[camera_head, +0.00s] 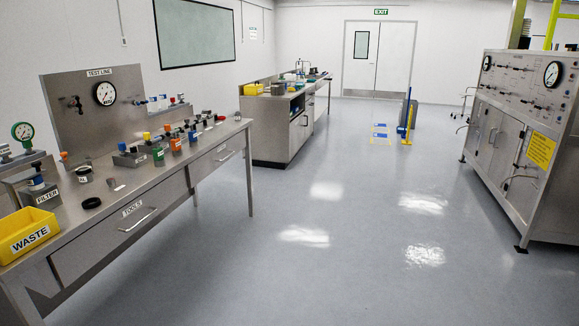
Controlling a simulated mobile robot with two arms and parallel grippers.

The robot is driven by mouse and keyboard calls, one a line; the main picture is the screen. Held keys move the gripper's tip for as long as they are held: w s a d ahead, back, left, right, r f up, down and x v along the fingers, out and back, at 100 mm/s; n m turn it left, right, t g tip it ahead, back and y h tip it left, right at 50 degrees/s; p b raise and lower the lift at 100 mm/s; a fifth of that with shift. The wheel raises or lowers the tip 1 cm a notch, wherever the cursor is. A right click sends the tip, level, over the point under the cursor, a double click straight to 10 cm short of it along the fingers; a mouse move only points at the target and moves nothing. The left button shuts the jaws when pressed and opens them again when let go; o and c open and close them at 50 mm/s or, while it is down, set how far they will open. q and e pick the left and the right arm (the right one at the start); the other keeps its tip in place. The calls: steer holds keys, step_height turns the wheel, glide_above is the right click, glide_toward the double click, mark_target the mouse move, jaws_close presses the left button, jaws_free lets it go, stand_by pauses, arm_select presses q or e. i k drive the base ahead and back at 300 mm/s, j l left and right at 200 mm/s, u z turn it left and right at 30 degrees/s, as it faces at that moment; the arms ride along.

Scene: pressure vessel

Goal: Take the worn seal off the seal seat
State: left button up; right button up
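Neither of my grippers is in view. A steel workbench (175,190) runs along the left. On its front part lies a flat black ring or cap (91,203). Behind it stands a small grey round part (84,174) with a label too small to read. A small light piece (116,185) lies to its right. A unit labelled FILTER (40,191) with a blue knob stands at the left. I cannot tell which of these is the seal seat or the worn seal.
A yellow WASTE bin (28,236) sits at the bench's front left corner. Several colored valves (175,141) line the bench before a TEST LINE panel (95,115). A drawer marked TOOLS (130,222) is shut. A gauge cabinet (520,140) stands right. The middle floor (340,220) is clear.

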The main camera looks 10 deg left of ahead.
mark_target(87, 171)
steer(key=i+u, duration=0.25)
steer(key=i, duration=0.25)
steer(key=i+l+u, duration=0.25)
steer(key=i, duration=0.2)
steer(key=i+l+u, duration=0.25)
steer(key=i, duration=0.2)
steer(key=i+l+u, duration=0.2)
steer(key=i+l, duration=0.15)
steer(key=i+l+u, duration=0.7)
steer(key=i+l, duration=0.05)
steer(key=l, duration=0.1)
